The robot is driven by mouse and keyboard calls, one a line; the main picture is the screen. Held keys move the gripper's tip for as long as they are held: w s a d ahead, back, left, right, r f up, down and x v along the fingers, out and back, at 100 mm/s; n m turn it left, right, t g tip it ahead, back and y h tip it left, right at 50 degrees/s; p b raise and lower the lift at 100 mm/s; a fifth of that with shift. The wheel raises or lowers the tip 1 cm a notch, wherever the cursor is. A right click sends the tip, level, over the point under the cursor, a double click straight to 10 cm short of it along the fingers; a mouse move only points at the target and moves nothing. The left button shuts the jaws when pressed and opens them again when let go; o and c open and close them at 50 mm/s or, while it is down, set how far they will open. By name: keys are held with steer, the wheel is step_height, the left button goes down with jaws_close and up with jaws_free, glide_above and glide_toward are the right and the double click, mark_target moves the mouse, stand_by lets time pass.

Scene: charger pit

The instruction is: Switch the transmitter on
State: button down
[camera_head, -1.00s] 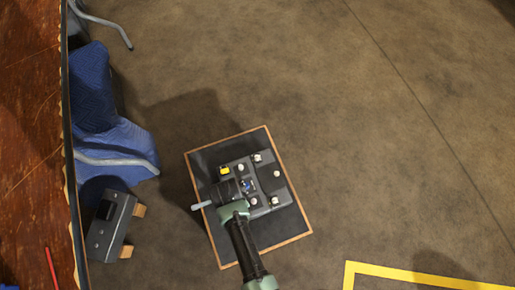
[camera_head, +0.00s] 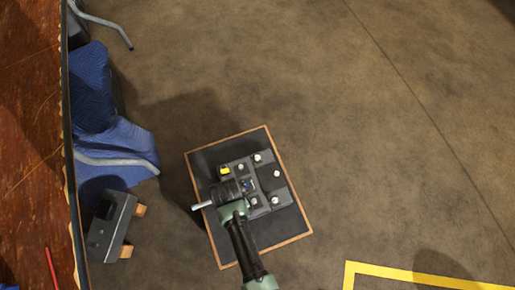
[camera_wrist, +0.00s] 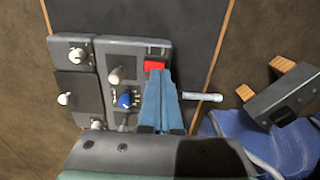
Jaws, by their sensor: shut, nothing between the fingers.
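The transmitter appears to be the dark grey control panel (camera_head: 238,164) on the dark, wood-edged board. It carries several pale knobs, a blue knob (camera_wrist: 125,100) and a small switch-like block (camera_wrist: 153,65). The gripper body hides the panel's lower edge there.
A pale rod (camera_wrist: 205,97) sticks out beside my fingers; its mounting is hidden. The floor to the right is clear up to a yellow line (camera_head: 400,273).

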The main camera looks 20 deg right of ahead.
steer(key=shift+f+b, duration=0.6)
steer(key=shift+f, duration=0.3)
stand_by(0.9)
steer(key=shift+r, duration=0.1)
step_height(320, 180, up, 7)
steer(key=p, duration=0.7)
steer(key=shift+p, duration=0.4)
